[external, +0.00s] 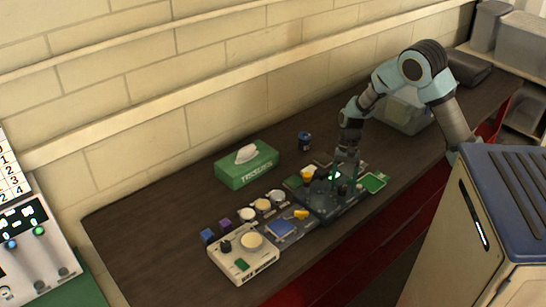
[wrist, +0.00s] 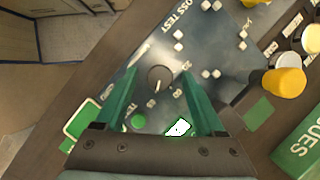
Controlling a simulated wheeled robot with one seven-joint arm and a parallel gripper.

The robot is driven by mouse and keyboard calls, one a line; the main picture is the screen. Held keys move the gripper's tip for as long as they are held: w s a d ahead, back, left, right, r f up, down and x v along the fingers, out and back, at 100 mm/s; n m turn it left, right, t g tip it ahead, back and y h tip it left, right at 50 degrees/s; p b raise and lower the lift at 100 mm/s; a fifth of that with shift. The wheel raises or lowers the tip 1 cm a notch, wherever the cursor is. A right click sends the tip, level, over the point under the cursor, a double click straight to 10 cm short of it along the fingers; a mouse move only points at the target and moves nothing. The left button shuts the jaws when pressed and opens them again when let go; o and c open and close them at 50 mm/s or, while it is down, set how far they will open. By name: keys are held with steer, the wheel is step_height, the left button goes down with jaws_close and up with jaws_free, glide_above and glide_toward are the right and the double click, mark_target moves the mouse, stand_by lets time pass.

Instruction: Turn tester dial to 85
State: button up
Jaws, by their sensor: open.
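The tester is a dark blue-grey panel on the bench (external: 325,212); it fills the middle of the wrist view (wrist: 200,50). Its dial (wrist: 160,78) is a round dark knob with a pale pointer line, aimed roughly toward the bottom of the wrist view. White numbers ring it, too small to read surely. My gripper (wrist: 158,74) is open, its two green fingers pointing at the dial, one on each side, with visible gaps. In the external view my gripper (external: 346,176) is low over the tester and hides the dial. Whether the fingertips reach the knob's height, I cannot tell.
A green tissue box (external: 246,165) stands behind. A yellow-topped pot (wrist: 284,82) and pale round jars lie right of the panel in the wrist view. A cream device (external: 240,255) sits at the bench's near-left end. A green-screened card (external: 374,182) lies right of the tester.

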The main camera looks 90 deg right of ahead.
steer(key=b+v, duration=0.2)
steer(key=v, duration=0.8)
steer(key=shift+r, duration=0.4)
steer(key=shift+d, duration=0.1)
steer(key=s+a+f+n+h, duration=0.2)
steer(key=a+n, duration=0.7)
steer(key=a, duration=0.3)
steer(key=s+a+f+n+t+h, duration=0.1)
steer(key=s+a+f+n+h, duration=0.1)
steer(key=a+n, duration=0.7)
steer(key=a, duration=0.4)
steer(key=shift+a+f+h, duration=0.25)
steer(key=shift+f+h, duration=0.1)
steer(key=shift+h, duration=0.05)
